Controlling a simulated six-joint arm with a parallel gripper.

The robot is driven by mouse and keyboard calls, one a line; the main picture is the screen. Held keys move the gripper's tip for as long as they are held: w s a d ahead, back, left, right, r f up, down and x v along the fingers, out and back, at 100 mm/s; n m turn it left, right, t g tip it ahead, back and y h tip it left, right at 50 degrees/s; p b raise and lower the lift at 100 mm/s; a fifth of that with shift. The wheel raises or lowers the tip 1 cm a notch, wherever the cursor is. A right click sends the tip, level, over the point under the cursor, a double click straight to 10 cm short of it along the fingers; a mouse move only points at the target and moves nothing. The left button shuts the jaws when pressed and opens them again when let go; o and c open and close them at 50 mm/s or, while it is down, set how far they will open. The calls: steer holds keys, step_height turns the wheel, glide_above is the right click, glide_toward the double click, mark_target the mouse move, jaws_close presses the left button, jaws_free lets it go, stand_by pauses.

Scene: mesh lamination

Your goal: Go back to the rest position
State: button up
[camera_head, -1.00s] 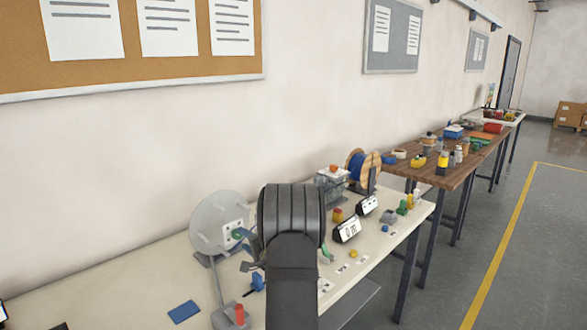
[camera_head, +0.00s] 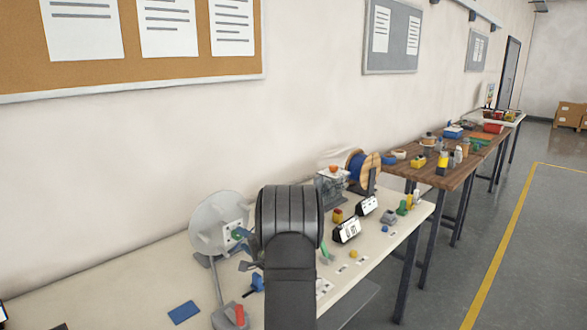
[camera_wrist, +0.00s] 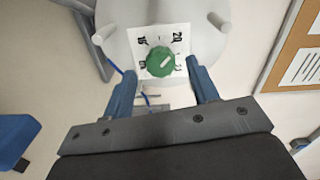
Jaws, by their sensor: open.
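My gripper (camera_wrist: 163,92) shows in the wrist view with its two blue fingers spread apart. It is open and nothing is held between the fingers. Ahead of the fingertips is a green round knob (camera_wrist: 160,62) on a white dial plate (camera_wrist: 178,38) with printed numbers, fixed to a pale round disc (camera_wrist: 125,15). In the head view the disc (camera_head: 212,216) stands on the bench to the left of my arm, and the green knob (camera_head: 237,234) shows near its right edge. My arm hides most of the gripper in the head view.
The pale bench (camera_head: 130,265) runs along the wall. A spool with blue winding (camera_head: 357,164), small displays (camera_head: 347,230) and several small coloured parts stand right of my arm. A wooden table (camera_head: 440,172) is farther back.

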steer(key=f+v, duration=0.1)
steer(key=v, duration=1.3)
glide_toward(239, 237)
steer(key=x, duration=0.9)
steer(key=shift+w+a+r, duration=0.1)
steer(key=shift+w+a, duration=0.05)
steer(key=shift+a, duration=0.05)
steer(key=m, duration=0.4)
steer(key=shift+d, duration=0.1)
steer(key=m, duration=0.8)
steer(key=shift+r+m+y, duration=0.1)
steer(key=shift+m+y, duration=0.2)
steer(key=shift+m, duration=1.9)
